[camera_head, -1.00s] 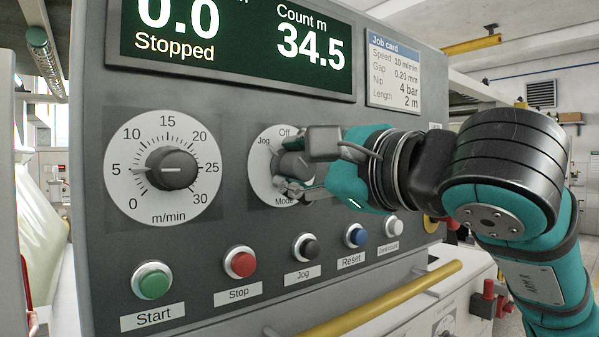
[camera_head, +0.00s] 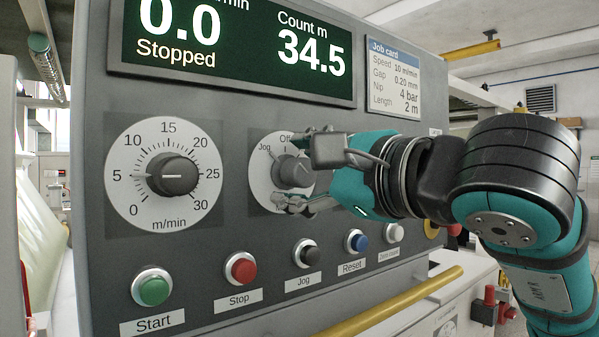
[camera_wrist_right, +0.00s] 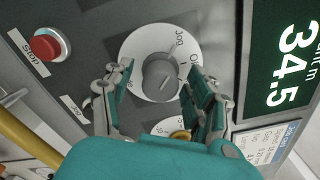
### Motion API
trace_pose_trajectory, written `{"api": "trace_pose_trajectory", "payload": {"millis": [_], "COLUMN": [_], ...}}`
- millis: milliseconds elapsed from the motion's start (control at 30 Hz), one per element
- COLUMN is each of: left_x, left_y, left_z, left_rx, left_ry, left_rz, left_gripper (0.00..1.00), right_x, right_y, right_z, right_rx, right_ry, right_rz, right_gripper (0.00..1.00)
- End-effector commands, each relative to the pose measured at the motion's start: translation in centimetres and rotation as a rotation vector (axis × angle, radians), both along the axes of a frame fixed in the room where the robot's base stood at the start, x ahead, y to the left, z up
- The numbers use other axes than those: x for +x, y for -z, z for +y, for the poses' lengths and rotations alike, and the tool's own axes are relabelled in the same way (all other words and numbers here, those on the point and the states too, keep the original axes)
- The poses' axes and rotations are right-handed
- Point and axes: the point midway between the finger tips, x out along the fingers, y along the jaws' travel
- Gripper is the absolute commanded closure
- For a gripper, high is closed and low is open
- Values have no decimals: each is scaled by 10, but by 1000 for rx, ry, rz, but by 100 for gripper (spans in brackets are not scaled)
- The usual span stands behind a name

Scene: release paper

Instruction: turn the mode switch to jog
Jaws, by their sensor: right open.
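The mode switch is a grey round knob (camera_head: 292,170) on a white dial plate, on the grey control panel. Off and Jog labels sit above it, with Jog at its upper left. Its pointer seems to face Jog. My right gripper (camera_head: 306,174) is open, its fingers above and below the knob and apart from it. In the right wrist view the knob (camera_wrist_right: 160,78) shows between the spread fingers (camera_wrist_right: 160,97), with gaps on both sides. The Mode label is partly hidden by a finger. My left gripper is out of view.
The speed dial (camera_head: 166,174) is left of the mode switch. Below are push buttons: green Start (camera_head: 152,287), red Stop (camera_head: 241,269), black Jog (camera_head: 307,253), blue Reset (camera_head: 356,241) and a white one. The display (camera_head: 240,45) reads Stopped. A yellow rail (camera_head: 390,303) runs below.

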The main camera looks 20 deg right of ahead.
Motion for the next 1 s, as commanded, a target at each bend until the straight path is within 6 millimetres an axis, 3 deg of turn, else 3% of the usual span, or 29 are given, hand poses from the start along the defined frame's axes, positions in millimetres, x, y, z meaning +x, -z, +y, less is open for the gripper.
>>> {"api": "trace_pose_trajectory", "payload": {"millis": [500, 700, 1000], "left_x": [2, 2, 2], "left_y": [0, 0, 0], "left_z": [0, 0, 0], "left_rx": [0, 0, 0], "left_ry": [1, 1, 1], "left_rz": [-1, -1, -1], "left_gripper": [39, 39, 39], "right_x": [-92, -106, -107], "right_y": [-1, 0, 0], "right_z": [-34, -39, -39], "right_rx": [0, 0, 0], "right_ry": [2, 1, 0], "right_rz": [-6, -3, -2], "right_gripper": [43, 43, 43]}}
